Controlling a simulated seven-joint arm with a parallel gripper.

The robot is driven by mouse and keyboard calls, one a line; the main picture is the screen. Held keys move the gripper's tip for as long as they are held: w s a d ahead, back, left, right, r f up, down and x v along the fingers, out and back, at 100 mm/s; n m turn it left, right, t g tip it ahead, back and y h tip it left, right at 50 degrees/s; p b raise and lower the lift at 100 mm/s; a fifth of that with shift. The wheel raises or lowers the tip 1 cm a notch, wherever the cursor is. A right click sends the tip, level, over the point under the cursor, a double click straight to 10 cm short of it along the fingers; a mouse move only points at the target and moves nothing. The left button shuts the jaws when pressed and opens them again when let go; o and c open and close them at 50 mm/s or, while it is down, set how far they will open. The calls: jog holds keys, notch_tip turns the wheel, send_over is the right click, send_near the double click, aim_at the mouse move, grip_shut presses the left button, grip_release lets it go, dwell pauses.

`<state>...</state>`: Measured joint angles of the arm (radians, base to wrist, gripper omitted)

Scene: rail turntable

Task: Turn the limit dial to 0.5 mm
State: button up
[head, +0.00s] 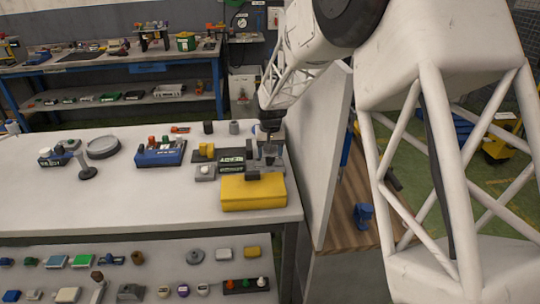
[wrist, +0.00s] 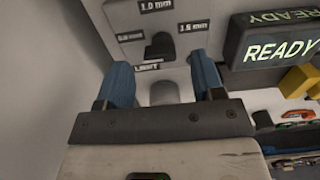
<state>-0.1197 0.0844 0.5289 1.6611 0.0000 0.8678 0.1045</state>
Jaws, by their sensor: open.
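The limit dial shows in the wrist view as a dark, rounded knob (wrist: 160,46) on a light grey panel. Labels around it read 0.5 mm (wrist: 130,37), 1.0 mm (wrist: 156,5) and 1.5 mm (wrist: 192,27), with a LIMIT label (wrist: 147,68) below. I cannot make out which mark the dial points to. My gripper (wrist: 162,66) is open, with blue fingers to the left and right of the knob; I see no contact. In the head view my gripper (head: 268,142) is over the device at the table's right end, and the dial cannot be told apart there.
A grey cylinder (wrist: 164,92) stands below the LIMIT label, between the fingers. A dark box lit with READY (wrist: 280,50) is right of the dial. A yellow block (head: 253,192) lies at the front. A blue device (head: 160,154) stands left; the table's left front is clear.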

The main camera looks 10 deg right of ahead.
aim_at(270, 157)
jog(key=shift+r, duration=2.9)
jog(key=s+d+r+n+t, duration=0.1)
jog(key=s+d+r, duration=0.1)
jog(key=s+r, duration=0.75)
jog(key=s+d+r+n+t, duration=0.1)
jog(key=s+r, duration=0.3)
jog(key=s, duration=1)
jog(key=s+d+f+m, duration=0.1)
jog(key=s+d, duration=0.2)
jog(key=s, duration=0.8)
jog(key=s+d+f+m, duration=0.1)
jog(key=s+d, duration=0.2)
jog(key=s, duration=0.9)
jog(key=shift+s+d+t, duration=0.25)
jog(key=shift+d+t, duration=0.05)
